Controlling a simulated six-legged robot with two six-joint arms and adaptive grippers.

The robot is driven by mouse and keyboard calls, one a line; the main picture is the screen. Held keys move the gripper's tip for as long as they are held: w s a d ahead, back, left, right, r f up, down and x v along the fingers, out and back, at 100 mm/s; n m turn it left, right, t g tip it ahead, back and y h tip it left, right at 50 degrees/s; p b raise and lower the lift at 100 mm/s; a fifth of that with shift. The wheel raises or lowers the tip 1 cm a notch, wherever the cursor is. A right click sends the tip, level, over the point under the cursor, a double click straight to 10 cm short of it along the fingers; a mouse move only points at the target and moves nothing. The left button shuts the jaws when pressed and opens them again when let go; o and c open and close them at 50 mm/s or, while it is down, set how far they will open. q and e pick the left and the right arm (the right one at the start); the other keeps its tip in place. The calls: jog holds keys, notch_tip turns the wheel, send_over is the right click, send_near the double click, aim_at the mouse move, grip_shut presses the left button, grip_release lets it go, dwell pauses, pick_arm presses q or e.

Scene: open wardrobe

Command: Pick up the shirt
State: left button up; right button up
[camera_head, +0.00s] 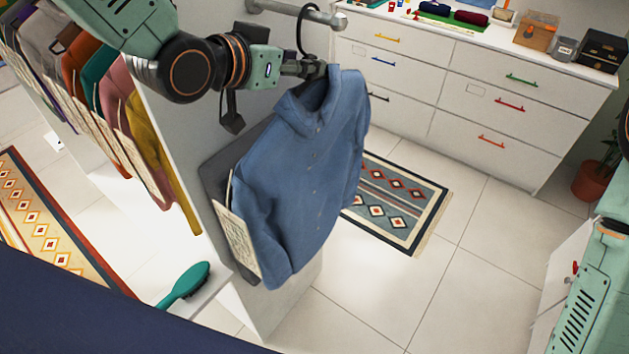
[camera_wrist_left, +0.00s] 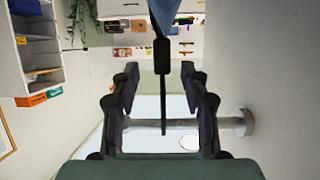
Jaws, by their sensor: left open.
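A blue button-up shirt (camera_head: 305,175) hangs on a dark hanger whose hook (camera_head: 302,30) goes up to a short metal rod (camera_head: 290,10). My left gripper (camera_head: 308,68) is at the shirt's collar, close to the base of the hook. In the left wrist view, my left gripper (camera_wrist_left: 160,78) is open, with one finger on each side of the hanger's dark neck (camera_wrist_left: 162,55). A gap shows on both sides of it. A bit of the blue shirt (camera_wrist_left: 165,12) shows at the top edge. My right gripper is out of view.
A white panel stands behind the shirt. Several coloured garments (camera_head: 105,90) hang at the left. A teal brush (camera_head: 186,283) lies on a white ledge at lower left. A white drawer unit (camera_head: 480,105) and a patterned rug (camera_head: 398,205) are beyond. Open tiled floor lies at lower right.

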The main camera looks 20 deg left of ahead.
aim_at(311, 79)
pick_arm(q)
jog(key=x, duration=0.3)
jog(key=shift+w+a+f+p, duration=0.25)
jog(key=shift+p, duration=0.15)
jog(key=shift+w+d+f, duration=0.1)
jog(key=shift+w, duration=0.1)
jog(key=shift+d, duration=0.25)
jog(key=shift+s, duration=0.15)
jog(key=shift+c, duration=1.2)
jog(key=shift+a, duration=0.25)
jog(key=shift+c, duration=1.4)
jog(key=c, duration=0.3)
jog(key=shift+d, duration=0.2)
grip_shut()
jog(key=shift+a, duration=0.1)
